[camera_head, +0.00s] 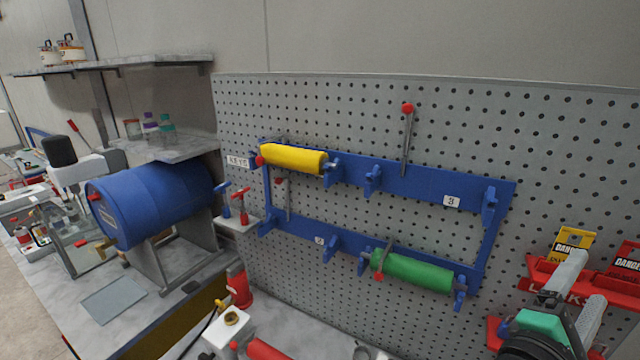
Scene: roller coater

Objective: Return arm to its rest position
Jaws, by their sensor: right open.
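My right gripper (584,279) is at the lower right of the head view, with its two grey fingers apart and nothing visible between them. It is in front of the red lock station, to the right of the blue roller rack (420,184) on the pegboard. A yellow roller (293,158) lies in the rack's upper left holders. A green roller (413,271) lies in the lower right holders. A red roller (266,350) shows at the bottom edge, partly cut off. My left gripper is not in view.
The pegboard (330,107) stands behind the rack. A red lock station (550,271) with danger tags is right beside my right gripper. A blue drum (153,203) lies on a stand at the left. A shelf (130,64) is at the upper left.

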